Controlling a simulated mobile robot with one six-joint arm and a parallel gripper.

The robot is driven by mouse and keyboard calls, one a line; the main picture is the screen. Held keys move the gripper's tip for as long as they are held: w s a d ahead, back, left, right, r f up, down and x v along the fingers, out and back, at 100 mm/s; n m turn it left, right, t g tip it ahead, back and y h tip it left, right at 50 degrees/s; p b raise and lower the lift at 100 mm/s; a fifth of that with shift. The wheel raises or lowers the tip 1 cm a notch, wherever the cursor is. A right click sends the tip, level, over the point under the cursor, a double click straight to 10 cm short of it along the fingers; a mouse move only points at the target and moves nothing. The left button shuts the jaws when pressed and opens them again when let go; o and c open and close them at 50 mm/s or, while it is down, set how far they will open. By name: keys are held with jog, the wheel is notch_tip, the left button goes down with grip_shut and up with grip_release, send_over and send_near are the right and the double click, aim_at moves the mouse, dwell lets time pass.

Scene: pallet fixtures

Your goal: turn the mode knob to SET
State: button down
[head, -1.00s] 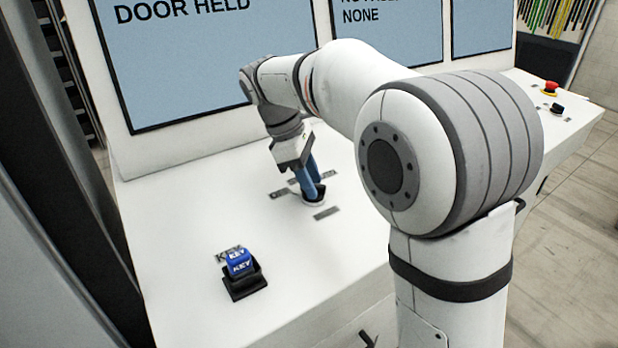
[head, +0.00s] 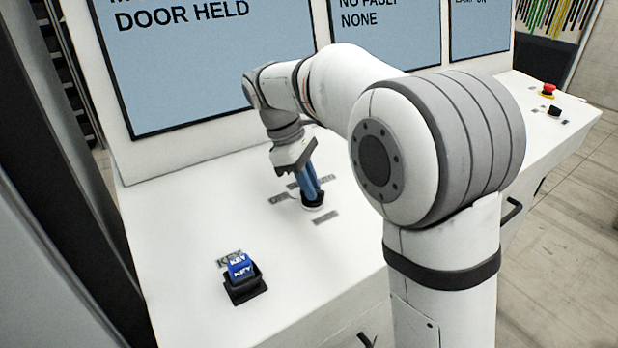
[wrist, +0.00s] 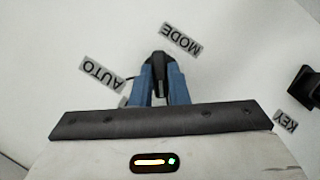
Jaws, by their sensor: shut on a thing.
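The mode knob (wrist: 160,66) is a small black knob on the white desk, beside the MODE label (wrist: 181,39) and the AUTO label (wrist: 104,71) in the wrist view. In the head view the knob's dark base (head: 313,204) shows under my fingers. My gripper (head: 313,192) points down with its blue fingers on either side of the knob, shut on it; it also shows in the wrist view (wrist: 162,80). The knob's pointer is mostly hidden, and I cannot read a SET label in either view.
A blue KEY block (head: 240,267) sits in a black holder left of the knob. A red button (head: 547,90) and a black knob (head: 554,111) stand at the desk's far right. Display screens (head: 190,60) rise behind. The desk between is clear.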

jog(key=m+p, duration=0.1)
jog(key=m, duration=0.1)
jog(key=m+g+p, duration=0.1)
jog(key=m+p, duration=0.1)
jog(key=shift+w+d+r+y, duration=0.1)
jog(key=shift+r+y, duration=0.05)
jog(key=shift+y, duration=0.15)
jog(key=shift+w+m+g+y+p, duration=0.1)
jog(key=shift+m+g+y+p, duration=0.45)
jog(key=shift+m+p, duration=0.75)
jog(key=shift+m, duration=0.4)
jog(key=c, duration=1.4)
grip_release()
jog(key=v, duration=0.7)
jog(key=shift+w+r+b, duration=0.2)
jog(key=shift+b, duration=0.15)
